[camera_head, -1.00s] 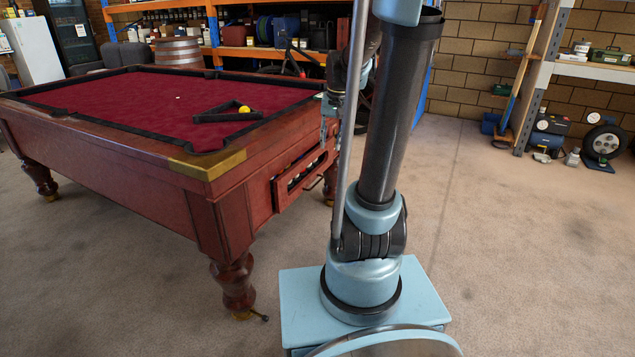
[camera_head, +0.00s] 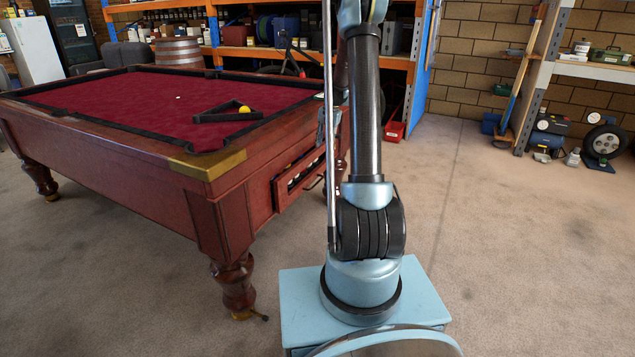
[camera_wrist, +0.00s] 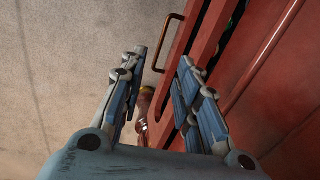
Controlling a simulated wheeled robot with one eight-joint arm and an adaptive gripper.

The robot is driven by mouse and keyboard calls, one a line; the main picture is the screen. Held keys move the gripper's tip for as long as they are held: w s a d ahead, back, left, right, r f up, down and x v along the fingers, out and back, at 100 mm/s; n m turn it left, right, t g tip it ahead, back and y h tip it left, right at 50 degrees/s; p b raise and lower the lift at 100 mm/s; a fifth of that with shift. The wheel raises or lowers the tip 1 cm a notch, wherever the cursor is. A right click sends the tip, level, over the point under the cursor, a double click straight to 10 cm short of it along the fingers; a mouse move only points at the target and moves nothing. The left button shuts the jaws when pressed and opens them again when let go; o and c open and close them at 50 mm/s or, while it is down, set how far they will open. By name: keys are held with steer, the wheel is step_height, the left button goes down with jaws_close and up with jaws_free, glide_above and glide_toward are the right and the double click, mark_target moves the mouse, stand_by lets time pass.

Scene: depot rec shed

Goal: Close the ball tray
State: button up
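The ball tray (camera_head: 290,197) is a red wooden drawer in the end of the pool table (camera_head: 150,187). It stands partly out, with a dark gap and some balls showing behind its front. In the wrist view the tray front (camera_wrist: 193,50) runs as a slanting red strip with a bronze handle (camera_wrist: 169,42) on its outer side. My gripper (camera_wrist: 162,60) is open and empty, one finger over the floor side and the other over the tray front. The handle lies beyond the fingertips; contact is not visible. In the head view my arm hides most of the gripper.
A turned table leg (camera_wrist: 147,100) shows between my fingers. A black triangle rack (camera_head: 228,112) and a yellow ball (camera_head: 244,109) lie on the red cloth. Shelving (camera_head: 255,50) stands behind.

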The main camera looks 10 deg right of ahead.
steer(key=shift+m, duration=0.4)
steer(key=w+f, duration=0.2)
steer(key=f, duration=0.5)
steer(key=w+a+f, duration=0.1)
steer(key=w+f, duration=0.1)
steer(key=f, duration=0.5)
steer(key=w+a+f, duration=0.1)
steer(key=w+f, duration=0.1)
steer(key=f, duration=0.6)
jaws_close()
